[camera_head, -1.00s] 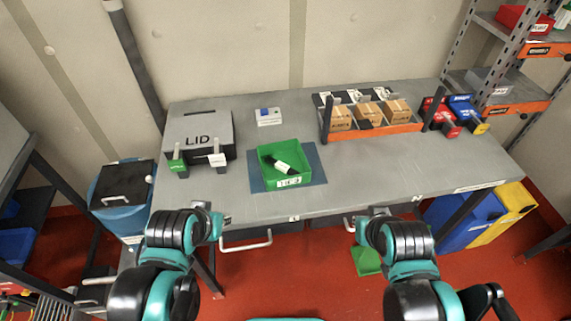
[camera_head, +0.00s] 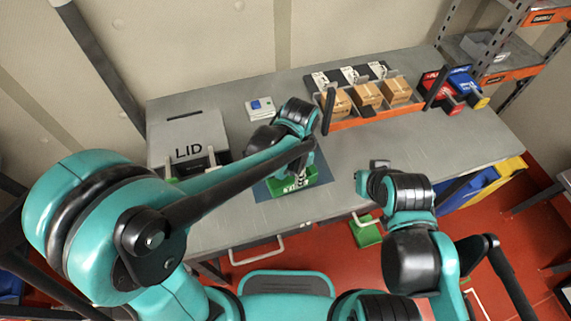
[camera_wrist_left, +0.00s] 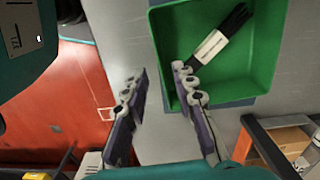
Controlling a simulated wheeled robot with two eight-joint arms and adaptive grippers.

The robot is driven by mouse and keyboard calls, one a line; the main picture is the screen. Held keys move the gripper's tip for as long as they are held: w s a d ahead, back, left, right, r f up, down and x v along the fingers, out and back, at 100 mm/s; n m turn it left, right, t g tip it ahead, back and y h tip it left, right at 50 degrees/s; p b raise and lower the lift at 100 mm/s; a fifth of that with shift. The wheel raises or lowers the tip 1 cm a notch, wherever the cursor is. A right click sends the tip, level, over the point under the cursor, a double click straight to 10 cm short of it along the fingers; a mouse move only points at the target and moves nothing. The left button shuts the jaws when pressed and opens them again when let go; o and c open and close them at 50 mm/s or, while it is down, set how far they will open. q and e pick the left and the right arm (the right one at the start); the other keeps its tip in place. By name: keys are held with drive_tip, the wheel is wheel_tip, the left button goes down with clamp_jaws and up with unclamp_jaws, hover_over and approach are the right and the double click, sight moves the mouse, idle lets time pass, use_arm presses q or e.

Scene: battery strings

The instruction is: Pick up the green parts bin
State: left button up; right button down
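The green parts bin (camera_head: 281,187) sits on the blue mat (camera_head: 262,193) at the front of the bench, mostly hidden by my left arm in the head view. In the left wrist view the bin (camera_wrist_left: 225,75) shows a dark object with a white label (camera_wrist_left: 213,43) inside. My left gripper (camera_wrist_left: 160,74) is open and empty. In that view one finger overlaps the bin's interior and the other is outside its wall; I cannot tell the height or contact. My right arm's end (camera_head: 378,165) is over the bench front, right of the bin; its fingers are unclear.
The grey LID box (camera_head: 188,135) stands left of the bin. An orange-fronted rack with cardboard boxes (camera_head: 367,95) stands behind right, with red and blue bins (camera_head: 455,88) beyond it. The bench top right of the bin (camera_head: 420,135) is clear.

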sight(295, 190)
use_arm(q)
wheel_tip(295, 190, down, 6)
drive_tip(key=shift+w+d+r+b, duration=0.1)
drive_tip(key=shift+d+b, duration=0.05)
drive_tip(key=shift+b, duration=1)
clamp_jaws()
